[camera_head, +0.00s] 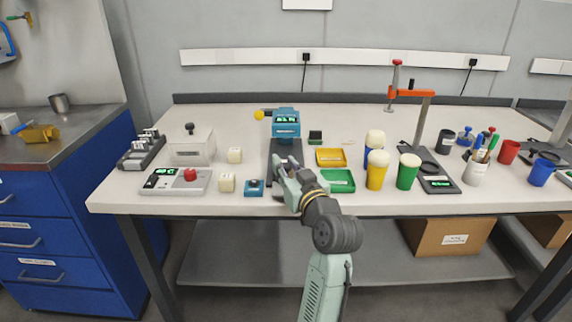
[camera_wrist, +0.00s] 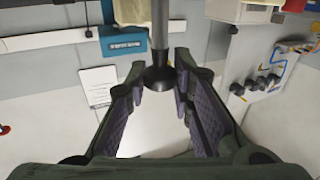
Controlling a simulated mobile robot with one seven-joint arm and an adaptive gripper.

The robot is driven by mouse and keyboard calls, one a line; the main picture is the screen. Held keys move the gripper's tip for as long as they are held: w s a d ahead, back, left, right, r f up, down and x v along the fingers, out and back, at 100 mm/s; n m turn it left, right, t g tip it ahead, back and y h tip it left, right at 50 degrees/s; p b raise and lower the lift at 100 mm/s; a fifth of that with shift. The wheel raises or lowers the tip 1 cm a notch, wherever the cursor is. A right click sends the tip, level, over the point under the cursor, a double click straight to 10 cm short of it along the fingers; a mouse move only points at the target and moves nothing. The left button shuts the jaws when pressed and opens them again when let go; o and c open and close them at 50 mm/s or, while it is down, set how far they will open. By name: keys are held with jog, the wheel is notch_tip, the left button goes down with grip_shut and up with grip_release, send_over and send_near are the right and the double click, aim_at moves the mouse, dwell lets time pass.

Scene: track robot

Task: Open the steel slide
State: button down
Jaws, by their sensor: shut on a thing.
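The teal unit (camera_head: 286,123) with a green display stands at the back of a dark base on the bench. My gripper (camera_head: 280,172) is low over the front of that base, and my arm hides part of it. In the wrist view a grey steel rod (camera_wrist: 160,28) ends in a dark flared knob (camera_wrist: 159,78). My gripper (camera_wrist: 161,88) has its two fingers on either side of the knob, shut on it. The teal unit also shows in the wrist view (camera_wrist: 122,42), left of the rod. The head view does not show how far the slide is out.
A grey box with a red button (camera_head: 190,176), cream cubes (camera_head: 227,182) and a blue block (camera_head: 254,187) lie to the left. Yellow (camera_head: 331,157) and green (camera_head: 338,181) trays are close on the right. Foam-topped cups (camera_head: 377,170) and a clamp stand (camera_head: 424,118) are farther right.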

jog(key=shift+s, duration=0.1)
jog(key=c, duration=1.7)
grip_release()
jog(key=v, duration=1.2)
